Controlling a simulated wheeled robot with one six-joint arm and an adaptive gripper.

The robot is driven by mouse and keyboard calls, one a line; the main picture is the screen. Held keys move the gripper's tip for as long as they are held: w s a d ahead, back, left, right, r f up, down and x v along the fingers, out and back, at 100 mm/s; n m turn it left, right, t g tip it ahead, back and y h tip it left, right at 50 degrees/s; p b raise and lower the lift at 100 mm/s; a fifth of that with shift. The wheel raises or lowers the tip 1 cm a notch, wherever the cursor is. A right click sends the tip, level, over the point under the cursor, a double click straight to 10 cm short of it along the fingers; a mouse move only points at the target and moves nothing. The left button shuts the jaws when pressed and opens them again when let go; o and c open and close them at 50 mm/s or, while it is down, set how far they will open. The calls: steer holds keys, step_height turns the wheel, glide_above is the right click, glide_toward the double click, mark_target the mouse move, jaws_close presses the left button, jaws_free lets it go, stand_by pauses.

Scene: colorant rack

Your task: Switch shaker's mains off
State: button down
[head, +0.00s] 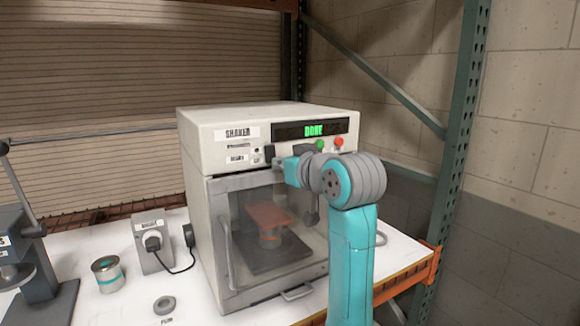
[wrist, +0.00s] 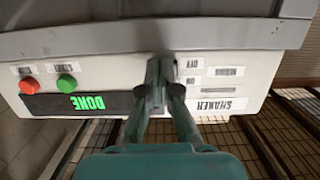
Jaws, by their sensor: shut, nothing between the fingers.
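The shaker (head: 222,155) is a white cabinet on the bench, its green display (head: 314,130) reading DONE. Its glazed door (head: 232,240) looks closed, with a can under a reddish plate inside. My gripper (head: 269,154) is shut and empty at the panel, below and right of the SHAKER label. In the wrist view, which is upside down, my gripper (wrist: 162,75) lies between the DONE display (wrist: 85,103) and small labels. Any switch behind the fingertips is hidden, and I cannot tell whether they touch the panel. A grey box (head: 150,258) left of the shaker has a plug in it.
A green button (head: 320,145) and a red button (head: 338,142) sit right of my gripper. A can (head: 108,275) and a grey ring (head: 164,305) stand on the white bench. A dark lever machine (head: 38,262) is at the left. A green rack post (head: 458,130) rises at the right.

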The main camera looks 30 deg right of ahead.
steer(key=shift+w, duration=0.25)
steer(key=shift+f, duration=0.1)
steer(key=shift+w+t, duration=0.3)
steer(key=shift+t, duration=0.2)
steer(key=shift+f, duration=0.1)
